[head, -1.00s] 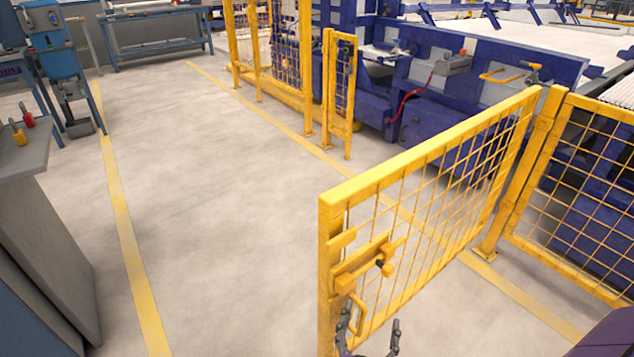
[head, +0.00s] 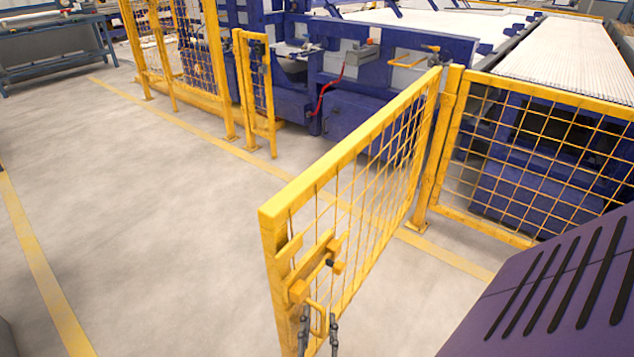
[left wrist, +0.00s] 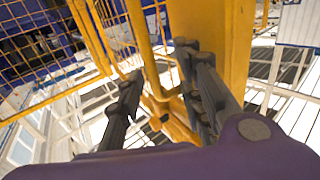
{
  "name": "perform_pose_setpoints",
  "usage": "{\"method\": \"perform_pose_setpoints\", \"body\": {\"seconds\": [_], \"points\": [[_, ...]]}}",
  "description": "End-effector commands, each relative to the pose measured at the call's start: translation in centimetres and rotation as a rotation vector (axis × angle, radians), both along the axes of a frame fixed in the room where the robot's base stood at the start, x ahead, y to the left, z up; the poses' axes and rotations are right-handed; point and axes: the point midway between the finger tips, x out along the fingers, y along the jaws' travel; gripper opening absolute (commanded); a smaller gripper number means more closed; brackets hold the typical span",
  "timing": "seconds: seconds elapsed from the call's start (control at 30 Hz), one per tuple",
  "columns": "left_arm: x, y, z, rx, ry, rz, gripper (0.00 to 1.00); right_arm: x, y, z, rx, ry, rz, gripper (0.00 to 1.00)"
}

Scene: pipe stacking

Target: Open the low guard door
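The low guard door (head: 350,190) is a yellow frame with wire mesh. It stands swung out from the fence line, hinged at a yellow post (head: 440,150) on its right, with its free end towards me. Its latch (head: 315,268) is on the free end, with a looped yellow handle (head: 318,317) below. My left gripper (head: 318,342) is at the handle, one finger on each side of it. In the left wrist view, the open fingers (left wrist: 160,95) stand apart with the yellow handle bar (left wrist: 143,45) between them; firm contact does not show. My right gripper is not in view.
A fixed mesh panel (head: 550,150) continues right of the hinge post. A short yellow fence section (head: 257,95) stands across the opening, before blue machinery (head: 345,90). The grey floor (head: 150,190) left of the door is clear. A blue workbench (head: 60,50) is far left.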

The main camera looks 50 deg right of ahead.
Motion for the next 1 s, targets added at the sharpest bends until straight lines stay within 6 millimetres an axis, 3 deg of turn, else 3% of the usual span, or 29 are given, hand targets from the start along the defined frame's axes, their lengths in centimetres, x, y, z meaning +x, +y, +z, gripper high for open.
{"method": "perform_pose_setpoints", "body": {"seconds": [0.1, 0.3, 1.0], "points": [[-1.3, 1.9, -0.1, -0.001, 0.001, 0.004, 0.29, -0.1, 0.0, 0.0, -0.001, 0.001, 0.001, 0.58], [-2.5, 3.7, -0.1, -0.003, 0.002, 0.008, 0.29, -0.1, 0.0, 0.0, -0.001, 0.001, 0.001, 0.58], [-2.8, 4.6, 0.0, 0.002, 0.015, 0.018, 0.29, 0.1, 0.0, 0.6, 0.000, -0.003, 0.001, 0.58]]}}
